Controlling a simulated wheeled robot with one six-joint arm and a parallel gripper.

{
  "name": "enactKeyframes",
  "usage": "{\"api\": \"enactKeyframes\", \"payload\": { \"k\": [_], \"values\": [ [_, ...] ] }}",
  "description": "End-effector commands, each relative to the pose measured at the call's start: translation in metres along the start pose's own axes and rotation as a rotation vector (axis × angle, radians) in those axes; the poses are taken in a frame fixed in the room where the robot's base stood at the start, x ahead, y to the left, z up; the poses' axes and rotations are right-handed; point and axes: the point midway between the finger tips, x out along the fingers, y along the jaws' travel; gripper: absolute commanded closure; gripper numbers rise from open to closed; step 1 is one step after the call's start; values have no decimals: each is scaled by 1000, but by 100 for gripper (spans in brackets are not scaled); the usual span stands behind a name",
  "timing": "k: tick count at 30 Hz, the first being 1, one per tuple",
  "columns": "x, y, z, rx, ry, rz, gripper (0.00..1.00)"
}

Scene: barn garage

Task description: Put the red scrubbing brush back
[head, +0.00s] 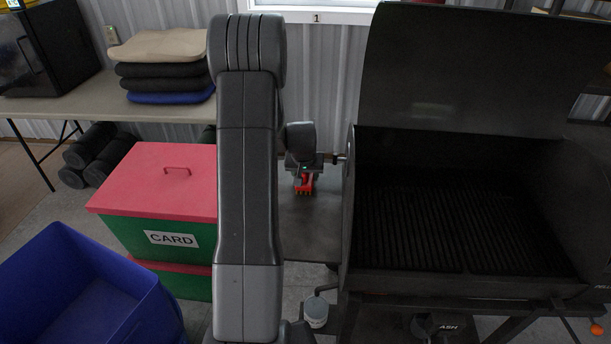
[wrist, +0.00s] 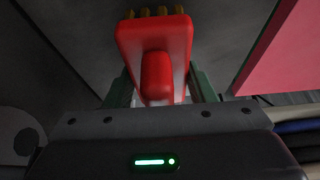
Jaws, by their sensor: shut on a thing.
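The red scrubbing brush (head: 305,184) is in my gripper (head: 304,172), over the grey side shelf (head: 312,232) left of the grill. Its yellowish bristles face the near side in the head view. In the wrist view the brush (wrist: 155,40) shows its red block and handle, with the bristles at the top edge. The two fingers of my gripper (wrist: 162,88) stand on either side of it. I cannot tell whether the brush touches the shelf. My arm hides part of the shelf's left side.
The black grill (head: 460,215) stands open just right of the shelf. A green box with a red lid (head: 150,195), marked CARD, stands to the left. A blue bin (head: 85,285) is in front of it. A table (head: 75,108) holds folded cloths (head: 160,65). A small pail (head: 316,312) hangs below.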

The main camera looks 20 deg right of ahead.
Motion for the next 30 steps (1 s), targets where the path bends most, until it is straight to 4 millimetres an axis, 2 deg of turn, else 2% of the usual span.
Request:
{"api": "enactKeyframes", "payload": {
  "k": [3,13,14,17,26,30],
  "values": [
    [8,0,4,0,0,0,72],
    [12,0,5,0,1,0,72],
    [11,0,5,0,1,0,46],
    [10,0,4,0,1,0,28],
    [9,0,4,0,1,0,28],
    [2,0,3,0,3,0,28]
  ]
}}
